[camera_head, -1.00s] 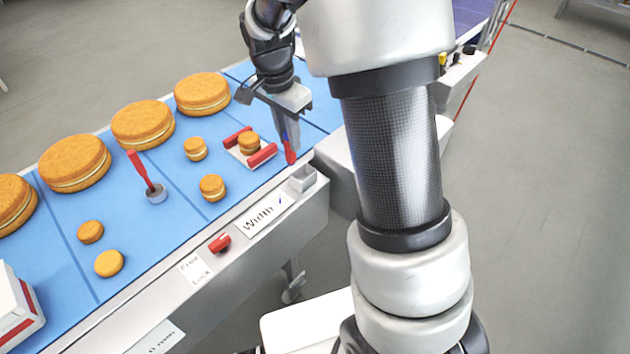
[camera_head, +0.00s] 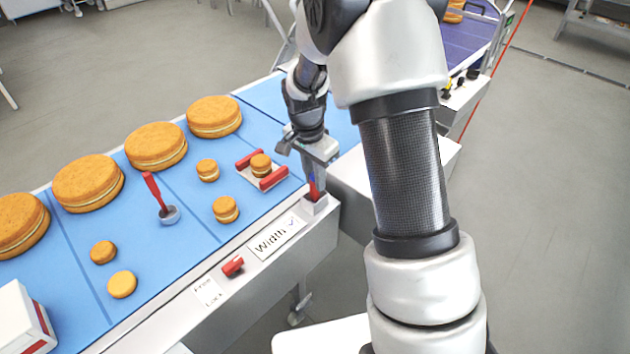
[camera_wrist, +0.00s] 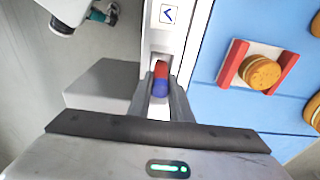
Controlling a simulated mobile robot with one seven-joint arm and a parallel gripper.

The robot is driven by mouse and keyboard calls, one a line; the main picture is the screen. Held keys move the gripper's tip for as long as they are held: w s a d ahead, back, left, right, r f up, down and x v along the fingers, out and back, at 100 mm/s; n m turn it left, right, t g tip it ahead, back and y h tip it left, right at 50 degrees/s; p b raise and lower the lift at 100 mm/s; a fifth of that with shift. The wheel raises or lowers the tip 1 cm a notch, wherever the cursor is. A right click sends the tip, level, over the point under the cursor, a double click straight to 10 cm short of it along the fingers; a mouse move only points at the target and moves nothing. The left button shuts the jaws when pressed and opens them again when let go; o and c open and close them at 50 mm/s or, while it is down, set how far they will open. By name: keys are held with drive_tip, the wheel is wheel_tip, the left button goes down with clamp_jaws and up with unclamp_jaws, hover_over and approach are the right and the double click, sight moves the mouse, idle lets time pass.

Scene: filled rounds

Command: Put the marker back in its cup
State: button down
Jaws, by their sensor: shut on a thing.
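The marker (camera_head: 314,191), red with a blue end, is held upright in my gripper (camera_head: 314,178). Its red lower end is at the mouth of the small pale square cup (camera_head: 314,206) on the conveyor's side rail and appears to be inside it; how deep I cannot tell. In the wrist view the marker (camera_wrist: 160,82) shows its blue end between the two fingers of my gripper (camera_wrist: 161,98), with the red part beyond. The fingers are shut on it, just above the cup.
The blue belt (camera_head: 190,245) carries several large and small sandwich cakes, a red-handled tool (camera_head: 162,200) and a small tray with red bars (camera_head: 262,172). A "Width" label (camera_head: 277,236) and a red knob (camera_head: 233,266) are on the rail left of the cup.

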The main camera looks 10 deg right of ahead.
drive_tip(key=shift+f, duration=0.7)
drive_tip(key=shift+f, duration=0.15)
drive_tip(key=c, duration=1.6)
unclamp_jaws()
